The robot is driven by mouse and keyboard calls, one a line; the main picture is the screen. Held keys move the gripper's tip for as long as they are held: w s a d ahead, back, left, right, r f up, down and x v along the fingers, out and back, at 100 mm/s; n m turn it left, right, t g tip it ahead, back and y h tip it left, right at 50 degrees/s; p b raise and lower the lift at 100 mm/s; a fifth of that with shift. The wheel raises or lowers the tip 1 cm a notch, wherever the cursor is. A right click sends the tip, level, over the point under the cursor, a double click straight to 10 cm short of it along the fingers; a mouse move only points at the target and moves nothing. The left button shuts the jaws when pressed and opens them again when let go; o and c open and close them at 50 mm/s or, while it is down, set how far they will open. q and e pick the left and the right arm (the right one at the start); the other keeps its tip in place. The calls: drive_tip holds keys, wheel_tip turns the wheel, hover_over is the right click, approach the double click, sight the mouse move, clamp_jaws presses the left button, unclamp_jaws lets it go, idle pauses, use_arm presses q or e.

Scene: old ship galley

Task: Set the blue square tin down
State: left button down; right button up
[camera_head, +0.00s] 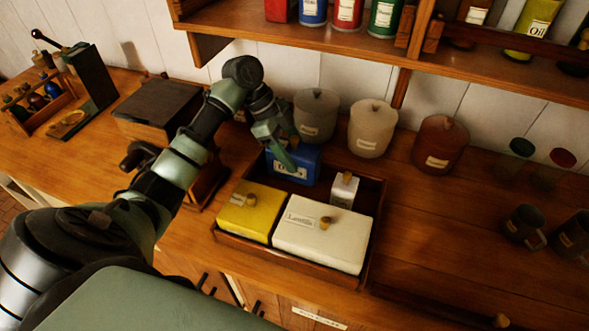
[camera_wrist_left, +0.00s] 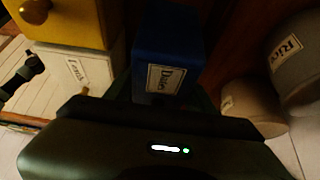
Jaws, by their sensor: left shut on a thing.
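The blue square tin (camera_head: 294,165) is at the back left of the wooden tray (camera_head: 370,235) in the head view. My left gripper (camera_head: 287,150) reaches down onto it from above and is shut on it. The gripper hides part of its top and label. In the left wrist view the blue tin (camera_wrist_left: 168,50) shows its label between dark fingers. Whether its base touches the tray floor is hidden. My right gripper is in neither view.
In the tray are a yellow tin (camera_head: 250,211), a white lentils tin (camera_head: 323,232) and a small white tin (camera_head: 344,189). Behind stand a grey canister (camera_head: 316,115), a beige canister (camera_head: 372,128) and a brown canister (camera_head: 440,143). A shelf (camera_head: 390,62) overhangs the back. A dark box (camera_head: 158,105) stands left.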

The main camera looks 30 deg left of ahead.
use_arm(q)
wheel_tip(320, 180, down, 3)
drive_tip(key=shift+r, duration=0.1)
wheel_tip(320, 180, down, 4)
drive_tip(key=shift+f+p, duration=0.1)
drive_tip(key=shift+p, duration=0.55)
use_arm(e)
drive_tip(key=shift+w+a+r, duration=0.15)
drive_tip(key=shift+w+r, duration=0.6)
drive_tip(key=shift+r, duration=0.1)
use_arm(q)
drive_tip(key=shift+f, duration=0.15)
drive_tip(key=c, duration=0.5)
unclamp_jaws()
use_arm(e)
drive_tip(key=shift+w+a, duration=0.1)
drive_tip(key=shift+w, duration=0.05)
